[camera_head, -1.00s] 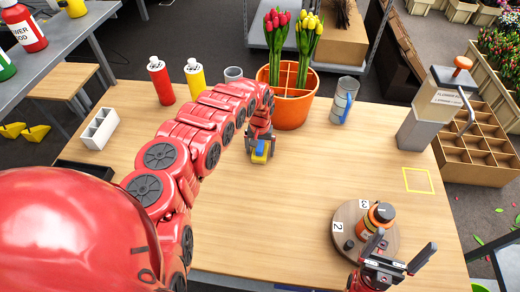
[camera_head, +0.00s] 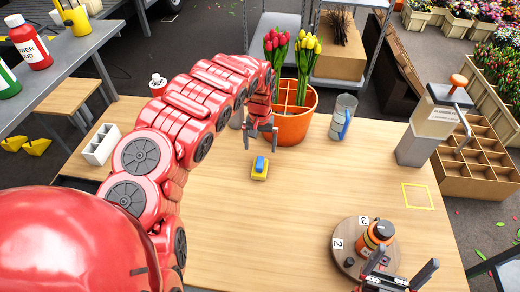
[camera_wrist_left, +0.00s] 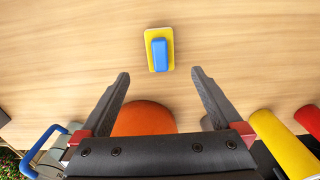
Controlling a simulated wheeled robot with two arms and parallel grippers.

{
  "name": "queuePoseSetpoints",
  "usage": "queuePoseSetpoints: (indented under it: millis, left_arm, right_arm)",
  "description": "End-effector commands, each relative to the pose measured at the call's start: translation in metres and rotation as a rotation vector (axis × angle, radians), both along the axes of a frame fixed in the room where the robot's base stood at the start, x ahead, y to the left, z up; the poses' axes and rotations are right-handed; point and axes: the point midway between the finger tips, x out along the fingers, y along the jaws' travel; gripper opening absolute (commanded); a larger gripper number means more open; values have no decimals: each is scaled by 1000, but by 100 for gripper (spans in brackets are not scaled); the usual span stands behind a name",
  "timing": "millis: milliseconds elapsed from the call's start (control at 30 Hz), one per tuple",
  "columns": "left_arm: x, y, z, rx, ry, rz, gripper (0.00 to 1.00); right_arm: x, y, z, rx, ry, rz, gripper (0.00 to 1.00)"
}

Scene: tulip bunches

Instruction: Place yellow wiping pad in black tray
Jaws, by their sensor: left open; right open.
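The yellow wiping pad (camera_head: 257,177) with a blue block on top lies flat on the table, left of centre. My left gripper (camera_head: 261,145) is open and empty, raised behind the pad and apart from it. In the left wrist view the pad (camera_wrist_left: 149,52) lies beyond the two spread fingertips (camera_wrist_left: 160,75). A dark edge at the table's left side, probably the black tray (camera_head: 76,183), is mostly hidden by my left arm. My right gripper (camera_head: 406,262) is open and empty at the lower right, by the round wooden board.
An orange pot (camera_head: 292,127) with tulips stands behind the left gripper, a metal jug (camera_head: 342,117) to its right. A white divided holder (camera_head: 101,145) stands at the left.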

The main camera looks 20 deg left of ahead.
Motion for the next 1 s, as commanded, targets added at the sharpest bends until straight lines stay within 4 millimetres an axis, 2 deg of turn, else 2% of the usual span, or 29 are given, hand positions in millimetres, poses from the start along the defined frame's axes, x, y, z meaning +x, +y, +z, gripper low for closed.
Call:
queuePoseSetpoints:
  millis: [133, 367, 500, 633, 733, 1000]
  left_arm:
    - [7, -14, 9, -32, -4, -5, 100]
    - [41, -62, 31, -170, -33, -17, 100]
    - [53, -74, 41, -228, -40, -7, 100]
    - [55, -73, 45, -248, -42, 6, 100]
    - [52, -65, 47, -242, -40, 15, 100]
    - [19, -29, 52, -135, -17, 23, 100]
  right_arm:
    - [0, 0, 9, 0, 0, 0, 100]
    - [0, 0, 31, 0, 0, 0, 100]
    - [0, 0, 44, 0, 0, 0, 100]
    - [0, 0, 57, 0, 1, 0, 100]
    - [0, 0, 67, 0, 0, 0, 100]
    - [0, 0, 92, 0, 1, 0, 100]
